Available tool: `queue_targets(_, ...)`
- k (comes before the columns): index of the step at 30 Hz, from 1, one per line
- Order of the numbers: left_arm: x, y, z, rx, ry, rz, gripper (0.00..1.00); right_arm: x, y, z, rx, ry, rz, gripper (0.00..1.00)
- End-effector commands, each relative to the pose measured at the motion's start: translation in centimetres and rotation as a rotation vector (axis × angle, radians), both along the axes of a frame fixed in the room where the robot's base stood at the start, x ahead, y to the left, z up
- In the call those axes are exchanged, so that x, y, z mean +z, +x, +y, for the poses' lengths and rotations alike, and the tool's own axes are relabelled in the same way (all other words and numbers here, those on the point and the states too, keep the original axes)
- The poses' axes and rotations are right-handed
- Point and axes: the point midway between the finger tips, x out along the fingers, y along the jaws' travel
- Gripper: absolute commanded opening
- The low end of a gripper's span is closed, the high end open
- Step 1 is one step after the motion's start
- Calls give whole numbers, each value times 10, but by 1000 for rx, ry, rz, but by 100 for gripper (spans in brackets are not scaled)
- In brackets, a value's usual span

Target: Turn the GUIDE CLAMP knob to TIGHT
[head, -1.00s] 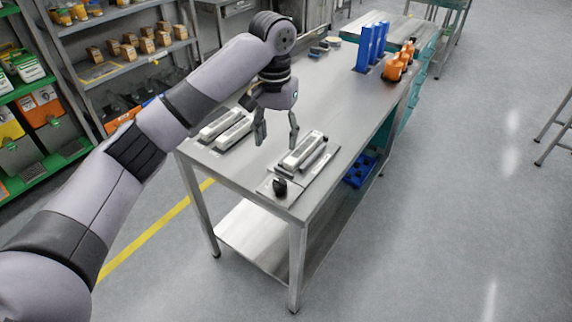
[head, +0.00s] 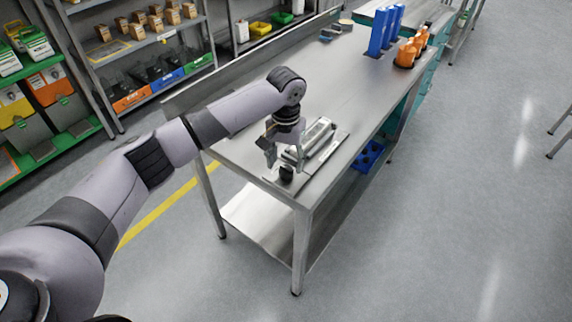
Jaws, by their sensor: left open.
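A small black knob (head: 286,174) stands on a flat plate (head: 301,184) at the near end of the steel table. Any lettering on it is too small to read, so I cannot tell its setting. My left gripper (head: 285,165) is open and points down, with its fingers to the left and right just above or behind the knob. I cannot tell whether they touch it. A long metal guide block (head: 320,136) lies on the same plate, partly behind the gripper. My right gripper is not in view.
The steel table (head: 358,92) has clear room behind the plate. Blue upright holders (head: 380,32) and orange parts (head: 408,52) stand at its far right. A blue crate (head: 368,155) sits below the top. Shelves with bins (head: 160,85) stand behind left.

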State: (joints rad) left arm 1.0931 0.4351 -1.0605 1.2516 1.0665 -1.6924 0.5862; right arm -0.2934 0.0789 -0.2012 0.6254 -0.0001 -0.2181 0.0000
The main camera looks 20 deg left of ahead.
Motion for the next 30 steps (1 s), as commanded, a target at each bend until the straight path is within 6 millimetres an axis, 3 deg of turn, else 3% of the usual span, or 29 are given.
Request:
queue_targets(6,-22,0,-1,0,-1,1,52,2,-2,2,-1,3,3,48)
queue_targets(16,-27,0,-1,0,-1,-1,52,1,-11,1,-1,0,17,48)
queue_targets(30,-26,0,0,0,-1,-1,22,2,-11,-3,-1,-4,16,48)
